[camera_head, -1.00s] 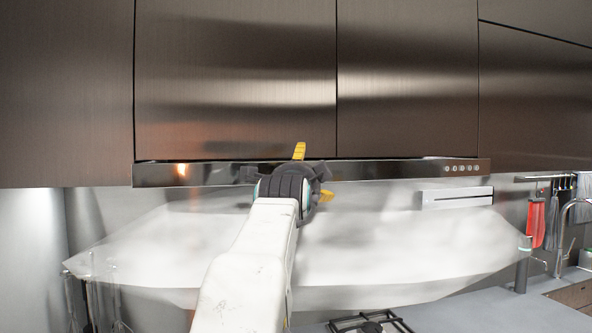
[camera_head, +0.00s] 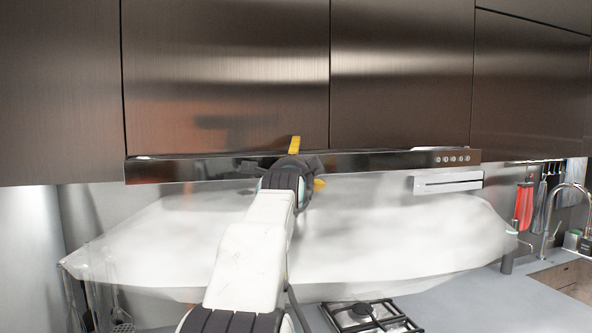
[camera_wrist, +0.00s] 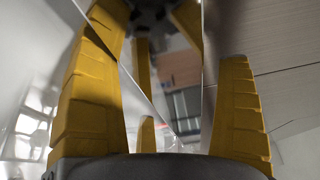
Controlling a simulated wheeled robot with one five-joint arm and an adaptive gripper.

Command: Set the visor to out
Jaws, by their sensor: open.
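The visor (camera_head: 380,161) is a long, dark, glossy strip along the lower edge of the upper cabinets, with a row of small round buttons at its right end. It looks close to flush with the cabinet fronts. My gripper (camera_head: 306,164) is at the middle of the strip, one yellow finger above it and one below. In the wrist view, the yellow fingers of my gripper (camera_wrist: 170,105) are spread wide. A shiny surface between them, likely the visor (camera_wrist: 205,55), mirrors the fingers. I cannot tell whether the fingers touch it.
Brown cabinet doors (camera_head: 225,75) rise above the strip. A pale clear sheet-like splash panel (camera_head: 400,235) spans below, with a white bar (camera_head: 447,182) at right.

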